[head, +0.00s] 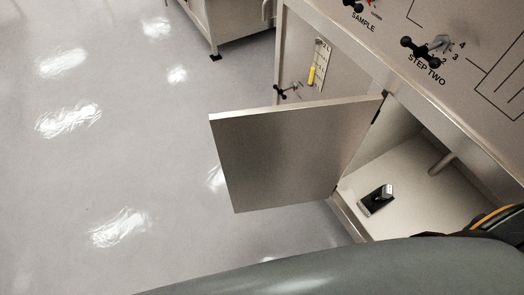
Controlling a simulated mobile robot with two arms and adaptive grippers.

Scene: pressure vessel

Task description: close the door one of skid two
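The cabinet door (285,155) is a flat metal panel that stands wide open, swung out to the left over the floor. Its hinge side is at the right, by the front frame of the metal skid (450,105). The opening shows a bare cabinet floor (425,205) with a small black and silver fitting (376,200) and a pipe stub (442,164). A large grey-green arm link of mine crosses the bottom of the head view. Neither gripper's fingertips show. A dark part with an orange stripe at the right edge is only partly visible.
The skid's top panel carries black valve handles (420,48) labelled SAMPLE and STEP TWO. A yellow-handled gauge or lever (312,75) and a small black valve (288,92) are on its side. Another metal unit (232,22) stands behind. The grey floor (100,150) at left is clear.

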